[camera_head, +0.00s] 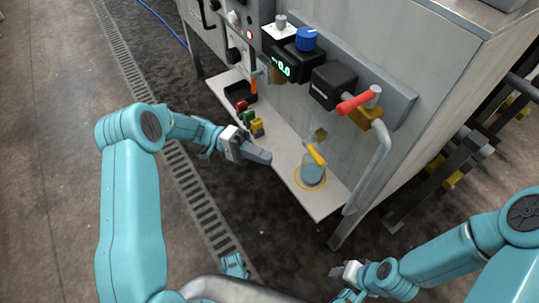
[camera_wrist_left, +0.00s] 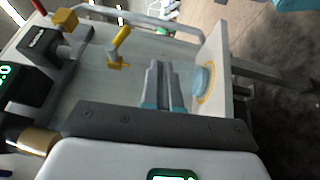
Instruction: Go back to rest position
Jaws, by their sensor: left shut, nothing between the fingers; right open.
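My left gripper (camera_head: 257,154) is shut and empty in the head view, held above the white shelf of the metal cabinet. Its closed fingers (camera_wrist_left: 158,72) also show in the left wrist view. My right gripper (camera_head: 347,271) is at the lower right in the head view, open and away from the shelf, over the dark floor. It is small in the picture, and parts of my right arm are close around it.
A blue-grey cylinder (camera_head: 312,173) stands on the shelf (camera_head: 287,172) inside a yellow ring, below a yellow spout (camera_head: 316,154). Coloured blocks (camera_head: 248,117) sit further left. A red-handled valve (camera_head: 358,102) and a pipe (camera_head: 377,165) jut from the cabinet. The left floor is clear.

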